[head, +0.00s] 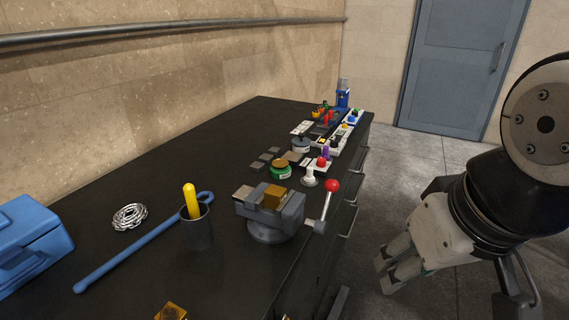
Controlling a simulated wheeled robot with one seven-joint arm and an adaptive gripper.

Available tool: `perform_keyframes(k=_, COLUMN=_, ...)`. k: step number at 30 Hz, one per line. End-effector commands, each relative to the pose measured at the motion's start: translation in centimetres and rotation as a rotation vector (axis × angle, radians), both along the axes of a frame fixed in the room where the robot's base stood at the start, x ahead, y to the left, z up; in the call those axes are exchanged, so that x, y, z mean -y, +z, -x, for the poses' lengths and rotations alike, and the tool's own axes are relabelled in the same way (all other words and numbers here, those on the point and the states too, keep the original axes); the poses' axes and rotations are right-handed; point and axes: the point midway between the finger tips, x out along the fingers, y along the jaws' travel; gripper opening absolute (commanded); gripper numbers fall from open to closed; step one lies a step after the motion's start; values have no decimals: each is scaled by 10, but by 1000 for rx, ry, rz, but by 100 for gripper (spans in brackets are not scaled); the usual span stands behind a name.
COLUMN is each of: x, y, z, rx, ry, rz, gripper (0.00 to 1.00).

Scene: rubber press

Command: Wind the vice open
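The grey bench vice (268,217) stands on a round base near the right edge of the black bench. An amber block (271,196) sits at its jaws; I cannot tell how tightly they press on it. The vice's crank handle (323,208) is on its right side, with a red ball knob (332,186) at the raised end, by the bench edge. My gripper (388,277) is right of the bench, over the floor, apart from the handle. Its fingers point left and down. A small gap seems to show between the fingers, and nothing is visible in them.
Left of the vice are a dark cup with a yellow-handled tool (191,201), a long blue bar (135,247), a wire coil (129,216) and a blue toolbox (32,243). Another amber block (171,312) lies in front. Small coloured parts crowd the far bench. The floor (408,167) is clear.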

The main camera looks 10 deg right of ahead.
Motion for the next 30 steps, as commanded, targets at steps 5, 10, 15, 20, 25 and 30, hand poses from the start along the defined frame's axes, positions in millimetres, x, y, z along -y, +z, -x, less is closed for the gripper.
perform_keyframes(k=5, x=-1, y=-4, z=-4, rx=-36, ry=-40, rz=-27, gripper=49)
perform_keyframes(k=10, x=-9, y=-19, z=-21, rx=-182, ry=-207, rz=-150, gripper=49)
perform_keyframes(k=15, x=-18, y=-38, z=-50, rx=-363, ry=-433, rz=-335, gripper=49)
perform_keyframes(k=20, x=-22, y=-53, z=-83, rx=-526, ry=-639, rz=-529, gripper=49)
perform_keyframes(k=25, x=-17, y=-68, z=-124, rx=-692, ry=-848, rz=-759, gripper=49)
perform_keyframes(k=30, x=1, y=-81, z=-169, rx=-847, ry=-1037, rz=-1016, gripper=49)
